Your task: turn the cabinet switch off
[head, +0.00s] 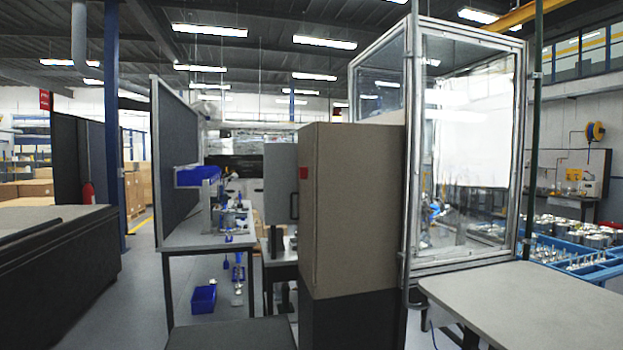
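A tall tan cabinet (355,215) stands at the middle of the head view on a dark base (350,318). A small red patch (304,173) shows near the top of its left edge. I cannot tell whether this is the switch or which position it is in. A grey panel (279,185) with a dark vertical handle (294,206) shows just left of the cabinet; I cannot tell whether it belongs to it. Neither of my grippers is in view.
A glass-walled metal-framed enclosure (411,150) stands right behind the cabinet. A grey table (520,305) is at the front right. A workbench (205,238) with a blue bin (203,299) below is left. A dark counter (60,265) is far left, with open floor (138,300) between.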

